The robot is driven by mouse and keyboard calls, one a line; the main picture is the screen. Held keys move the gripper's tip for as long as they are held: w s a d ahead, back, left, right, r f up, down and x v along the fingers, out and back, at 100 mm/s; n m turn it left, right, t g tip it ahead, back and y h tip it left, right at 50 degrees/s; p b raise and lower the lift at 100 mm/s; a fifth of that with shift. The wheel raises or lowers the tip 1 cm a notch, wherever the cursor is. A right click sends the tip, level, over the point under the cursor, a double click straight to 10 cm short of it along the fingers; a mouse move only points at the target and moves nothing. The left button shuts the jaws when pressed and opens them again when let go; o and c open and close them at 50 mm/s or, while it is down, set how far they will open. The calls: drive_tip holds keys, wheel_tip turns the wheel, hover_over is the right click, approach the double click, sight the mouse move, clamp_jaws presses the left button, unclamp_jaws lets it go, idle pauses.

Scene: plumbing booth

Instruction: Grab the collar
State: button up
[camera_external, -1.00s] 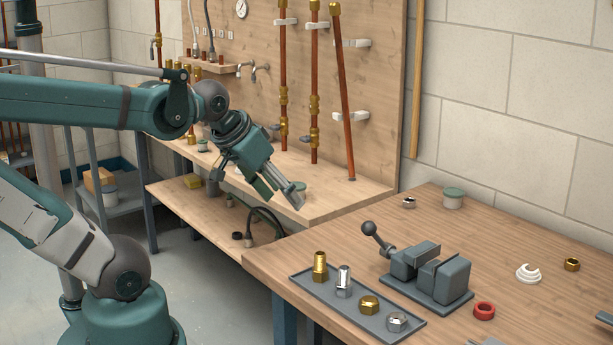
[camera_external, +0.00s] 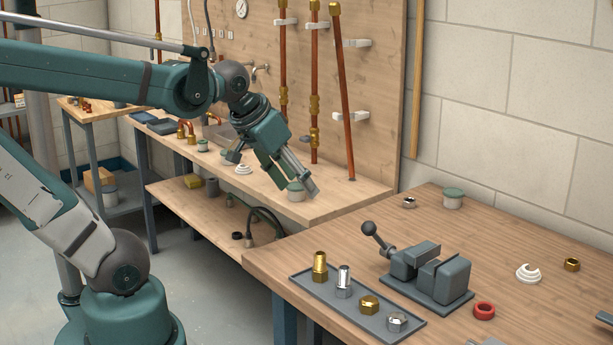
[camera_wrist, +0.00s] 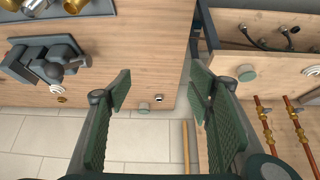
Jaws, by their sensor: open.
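A red ring (camera_external: 484,310), which looks like the collar, lies flat on the wooden bench at the right, just right of the grey vise (camera_external: 428,280). My gripper (camera_external: 293,190) is open and empty, in the air left of the bench, tilted down to the right and well apart from the ring. In the wrist view its two padded fingers (camera_wrist: 160,90) stand wide apart with nothing between them.
A grey tray (camera_external: 335,302) with several brass and steel fittings lies at the bench's front left. A white coil (camera_external: 528,273), a brass nut (camera_external: 571,264) and a green-lidded tub (camera_external: 453,198) stand farther back. The bench's back middle is clear.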

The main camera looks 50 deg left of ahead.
drive_tip(key=w+d+r+m+g+p, duration=0.1)
drive_tip(key=w+d+r+p, duration=0.1)
drive_tip(key=w+d+r, duration=0.3)
drive_tip(key=w+d+r+g+p, duration=0.1)
drive_tip(key=w+d+p, duration=0.2)
drive_tip(key=w, duration=0.3)
drive_tip(key=m+g+p, duration=0.4)
drive_tip(key=g+p, duration=0.1)
drive_tip(key=p, duration=0.7)
hover_over(529, 273)
drive_tip(key=w+a, duration=0.1)
drive_tip(key=w, duration=0.1)
wheel_tip(529, 273, down, 13)
drive_tip(key=shift+a+r, duration=0.1)
drive_tip(key=shift+r, duration=0.05)
drive_tip(key=shift+s+f, duration=0.1)
drive_tip(key=shift+f, duration=1.2)
drive_tip(key=shift+f, duration=2.6)
